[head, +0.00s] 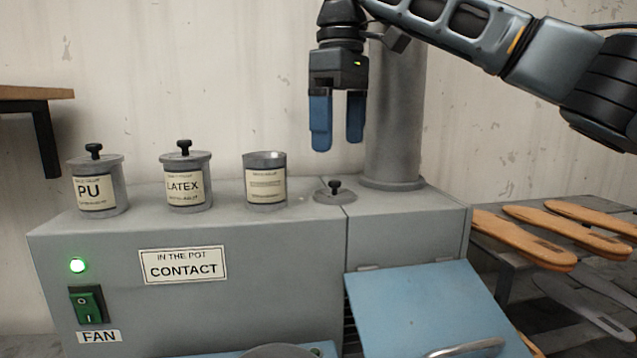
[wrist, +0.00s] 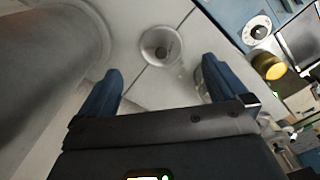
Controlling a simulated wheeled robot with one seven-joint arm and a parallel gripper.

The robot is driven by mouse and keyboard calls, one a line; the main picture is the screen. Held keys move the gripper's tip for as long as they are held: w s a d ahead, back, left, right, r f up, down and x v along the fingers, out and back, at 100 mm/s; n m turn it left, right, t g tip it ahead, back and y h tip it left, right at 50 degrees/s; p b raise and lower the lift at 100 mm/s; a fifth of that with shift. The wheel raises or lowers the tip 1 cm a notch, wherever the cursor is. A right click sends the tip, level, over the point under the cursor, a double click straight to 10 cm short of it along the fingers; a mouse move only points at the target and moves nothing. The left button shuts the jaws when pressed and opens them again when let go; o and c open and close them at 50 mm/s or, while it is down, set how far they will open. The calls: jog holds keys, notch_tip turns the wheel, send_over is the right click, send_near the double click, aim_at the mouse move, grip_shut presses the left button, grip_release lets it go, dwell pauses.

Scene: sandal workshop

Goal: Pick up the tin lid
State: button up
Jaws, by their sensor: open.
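The tin lid (head: 335,194) is a grey disc with a black knob. It lies flat on top of the grey machine, right of an open tin (head: 266,185) with a paper label. My gripper (head: 338,146) hangs above the lid, pointing down, with its blue fingers apart and nothing between them. In the wrist view the lid (wrist: 160,46) shows beyond and between the fingertips of my gripper (wrist: 160,82), apart from both.
Lidded tins marked PU (head: 97,190) and LATEX (head: 186,185) stand farther left. A thick grey pipe (head: 393,120) rises close right of my gripper. A blue flap (head: 425,300) is at the machine's front. Sandal soles (head: 525,238) lie at right.

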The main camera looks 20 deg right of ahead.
aim_at(335, 181)
jog(key=shift+w, duration=0.35)
jog(key=shift+w+f, duration=0.1)
jog(key=shift+f, duration=0.2)
jog(key=shift+s+a+f+p, duration=0.15)
jog(key=shift+f+p, duration=0.1)
jog(key=shift+f, duration=1.55)
jog(key=shift+s+a+f+p, duration=0.1)
jog(key=shift+f+p, duration=0.1)
jog(key=shift+f, duration=1.6)
jog(key=c, duration=1)
jog(key=shift+r, duration=0.1)
